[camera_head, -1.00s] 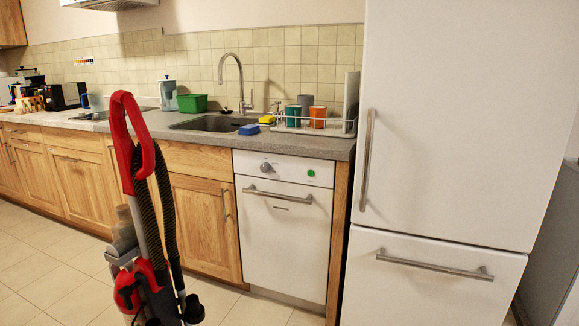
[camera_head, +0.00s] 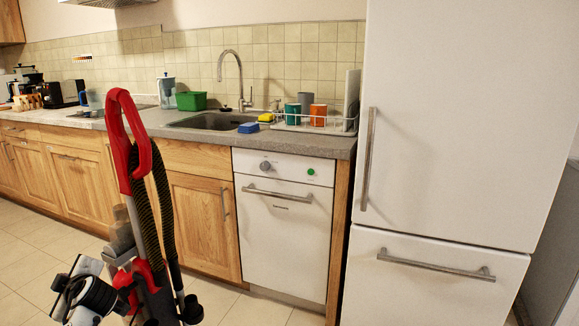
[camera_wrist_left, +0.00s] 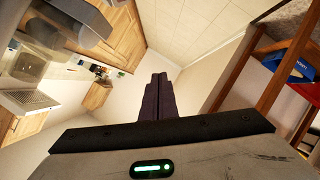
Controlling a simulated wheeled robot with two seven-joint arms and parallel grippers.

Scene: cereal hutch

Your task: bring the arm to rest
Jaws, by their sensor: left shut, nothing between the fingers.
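My left gripper (camera_wrist_left: 158,98) shows in the left wrist view, with its two dark fingers closed together and nothing between them. It points into open air, apart from any furniture. In the head view, a white and black part of my left arm (camera_head: 88,296) is at the lower left, partly behind the red and grey vacuum cleaner. The fingers cannot be made out there. My right gripper is in neither current view.
The upright vacuum cleaner (camera_head: 138,170) stands close in front. Behind it are wooden cabinets (camera_head: 200,222), a dishwasher (camera_head: 285,235) and a fridge (camera_head: 450,130). The wrist view shows a wooden shelf (camera_wrist_left: 268,85) with a blue item (camera_wrist_left: 292,66) at right.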

